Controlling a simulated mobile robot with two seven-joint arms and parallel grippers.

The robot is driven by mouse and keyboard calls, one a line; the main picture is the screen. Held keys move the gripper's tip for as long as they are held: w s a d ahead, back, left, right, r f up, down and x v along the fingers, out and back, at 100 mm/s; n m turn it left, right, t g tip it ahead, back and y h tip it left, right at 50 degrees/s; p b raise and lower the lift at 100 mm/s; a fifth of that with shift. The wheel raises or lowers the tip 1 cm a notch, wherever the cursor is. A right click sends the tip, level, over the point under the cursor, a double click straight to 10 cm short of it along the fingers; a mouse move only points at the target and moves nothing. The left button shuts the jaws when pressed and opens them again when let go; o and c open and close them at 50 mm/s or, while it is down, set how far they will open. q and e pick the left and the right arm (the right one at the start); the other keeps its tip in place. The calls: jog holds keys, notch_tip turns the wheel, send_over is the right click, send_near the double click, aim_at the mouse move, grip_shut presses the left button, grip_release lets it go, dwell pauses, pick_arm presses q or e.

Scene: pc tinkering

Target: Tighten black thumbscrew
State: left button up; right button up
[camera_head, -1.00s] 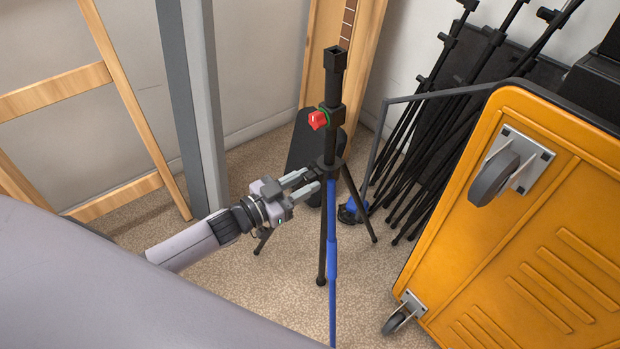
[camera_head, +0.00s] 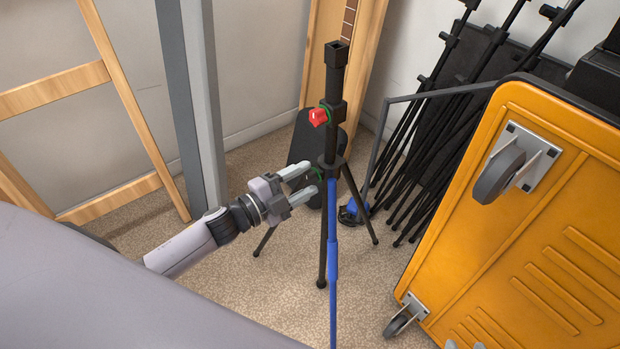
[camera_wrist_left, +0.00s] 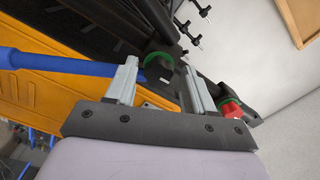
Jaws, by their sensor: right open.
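The black thumbscrew (camera_wrist_left: 160,67), with a green ring behind it, sits between the fingers of my left gripper (camera_wrist_left: 161,58) in the left wrist view. A gap shows on each side of it. In the head view my left gripper (camera_head: 306,182) is open beside the black collar of the upright stand (camera_head: 331,172); the thumbscrew is small there. A red knob (camera_head: 318,117) with a green ring sits higher on the stand, and also shows right of the fingers in the wrist view (camera_wrist_left: 231,109). Grey tips of my right gripper (camera_head: 467,337) just show at the bottom edge.
A yellow wheeled case (camera_head: 530,250) stands at right. Several black stands (camera_head: 440,140) lean behind it. A grey post (camera_head: 190,100) and a wooden frame (camera_head: 55,90) stand at left.

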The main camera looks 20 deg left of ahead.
pick_arm(q)
jog(key=p+v, duration=0.1)
jog(key=v, duration=0.5)
jog(key=shift+d+p, duration=0.1)
jog(key=shift+p, duration=0.3)
